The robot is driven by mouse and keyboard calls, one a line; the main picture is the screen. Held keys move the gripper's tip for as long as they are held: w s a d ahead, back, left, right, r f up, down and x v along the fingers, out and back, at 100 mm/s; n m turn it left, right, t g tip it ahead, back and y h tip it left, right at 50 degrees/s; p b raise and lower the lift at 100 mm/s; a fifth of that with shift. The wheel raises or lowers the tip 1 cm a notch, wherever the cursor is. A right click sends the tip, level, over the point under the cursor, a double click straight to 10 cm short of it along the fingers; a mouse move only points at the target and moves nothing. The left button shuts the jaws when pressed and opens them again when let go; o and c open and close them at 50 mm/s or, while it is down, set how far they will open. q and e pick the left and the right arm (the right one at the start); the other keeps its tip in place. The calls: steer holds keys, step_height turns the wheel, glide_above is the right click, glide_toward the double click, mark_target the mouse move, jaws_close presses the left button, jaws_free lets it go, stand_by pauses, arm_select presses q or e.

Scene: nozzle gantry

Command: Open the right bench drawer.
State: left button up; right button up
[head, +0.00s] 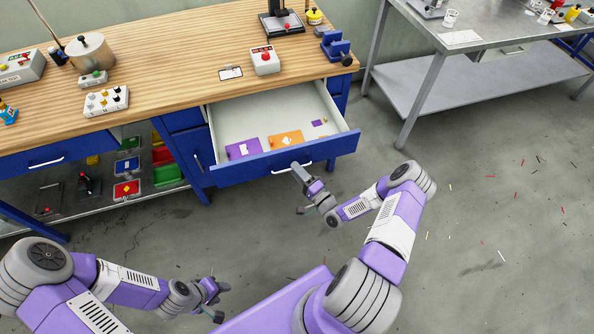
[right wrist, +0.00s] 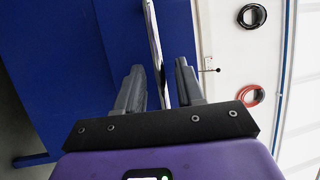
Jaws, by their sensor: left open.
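The right bench drawer (head: 340,146) is pulled well out from the bench in the head view, its pale inside showing. Its silver handle (head: 279,170) runs along the blue front. My right gripper (head: 299,188) is at the right part of this handle. In the right wrist view the handle (right wrist: 156,45) passes between the two fingers of my right gripper (right wrist: 160,68), with gaps on both sides, so the jaws are open around it. My left gripper (head: 220,300) is open and empty, low over the floor and away from the bench.
Purple cards (head: 243,149) and an orange card (head: 286,139) lie in the drawer. The wooden benchtop (head: 170,70) holds several devices. A closed left drawer (head: 50,158) is at the left. A metal table (head: 495,35) stands at the upper right. The floor between is open, with small scraps.

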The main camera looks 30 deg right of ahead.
mark_target(293, 160)
steer(key=shift+w, duration=0.15)
steer(key=shift+c, duration=0.5)
jaws_close()
steer(key=w+b, duration=0.2)
steer(key=w+d+b, duration=0.1)
steer(key=w+b, duration=0.1)
steer(key=w, duration=0.1)
steer(key=shift+f, duration=0.2)
steer(key=shift+w+d+r+b, duration=0.15)
steer(key=shift+w+b, duration=0.2)
steer(key=shift+b, duration=0.05)
